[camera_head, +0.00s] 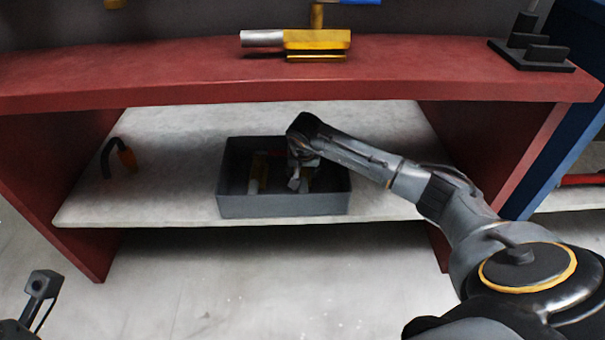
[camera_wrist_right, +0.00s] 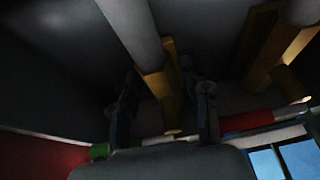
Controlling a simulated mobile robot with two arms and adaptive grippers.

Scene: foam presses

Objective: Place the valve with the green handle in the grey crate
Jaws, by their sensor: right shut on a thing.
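The grey crate (camera_head: 283,205) stands on the white lower shelf of the red bench. My right gripper (camera_head: 298,182) reaches down into the crate. In the right wrist view my right gripper (camera_wrist_right: 165,108) is shut on a valve with a yellow body (camera_wrist_right: 155,85) and a grey pipe. A green piece (camera_wrist_right: 98,152) shows beside the left finger and looks like this valve's handle. The crate wall and my arm hide most of the valve in the head view. My left gripper (camera_head: 40,290) is at the lower left, away from the bench; its jaw state is unclear.
Another yellow part (camera_head: 254,178) lies in the crate, left of my gripper. A red handle (camera_wrist_right: 248,122) shows in the wrist view. A black-and-orange item (camera_head: 120,158) lies on the shelf. A yellow valve (camera_head: 315,40) and a black stand (camera_head: 530,55) are on the red bench top (camera_head: 150,75) above.

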